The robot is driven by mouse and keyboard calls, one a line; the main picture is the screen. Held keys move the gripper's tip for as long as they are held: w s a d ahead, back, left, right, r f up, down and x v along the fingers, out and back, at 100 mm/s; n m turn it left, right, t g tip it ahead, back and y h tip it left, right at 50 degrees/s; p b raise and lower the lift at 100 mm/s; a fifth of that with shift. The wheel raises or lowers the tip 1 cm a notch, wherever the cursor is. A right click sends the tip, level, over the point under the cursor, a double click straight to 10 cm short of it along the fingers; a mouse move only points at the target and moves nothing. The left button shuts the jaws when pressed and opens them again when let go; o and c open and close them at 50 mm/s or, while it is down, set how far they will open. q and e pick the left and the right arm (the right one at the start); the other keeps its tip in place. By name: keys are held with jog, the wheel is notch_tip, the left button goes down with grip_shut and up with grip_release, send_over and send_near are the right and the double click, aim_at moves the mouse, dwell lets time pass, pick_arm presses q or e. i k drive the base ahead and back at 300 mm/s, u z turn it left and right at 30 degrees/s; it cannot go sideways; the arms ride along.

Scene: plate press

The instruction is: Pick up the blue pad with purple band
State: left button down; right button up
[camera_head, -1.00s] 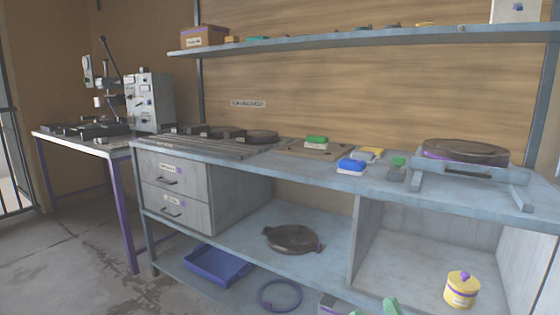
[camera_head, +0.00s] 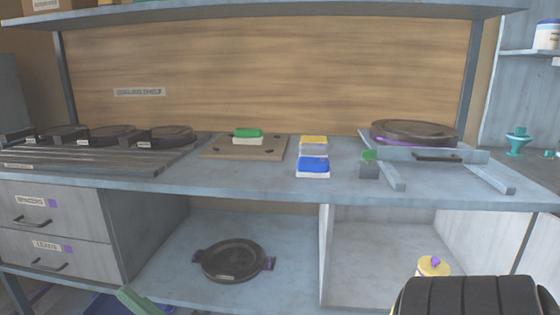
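A small blue pad (camera_head: 313,165) with a white lower part lies near the front edge of the grey bench, right of its middle. I cannot make out a purple band on it. A yellow-topped pad (camera_head: 313,144) of similar shape lies just behind it. A green-topped pad (camera_head: 248,135) sits on a brown board to the left. A green piece pokes in at the bottom left edge; I cannot tell if it is part of my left gripper. No gripper fingers show clearly, and nothing touches the blue pad.
A round dark plate (camera_head: 414,132) with purple below rests on a raised stand at the right. A small grey block with green (camera_head: 369,165) stands beside the blue pad. Another round plate (camera_head: 233,260) lies on the lower shelf. A yellow jar (camera_head: 433,266) is partly hidden by a dark ribbed shape.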

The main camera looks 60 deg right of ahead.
aim_at(306, 167)
jog(key=z, duration=0.7)
jog(key=i, duration=0.95)
jog(key=z, duration=0.95)
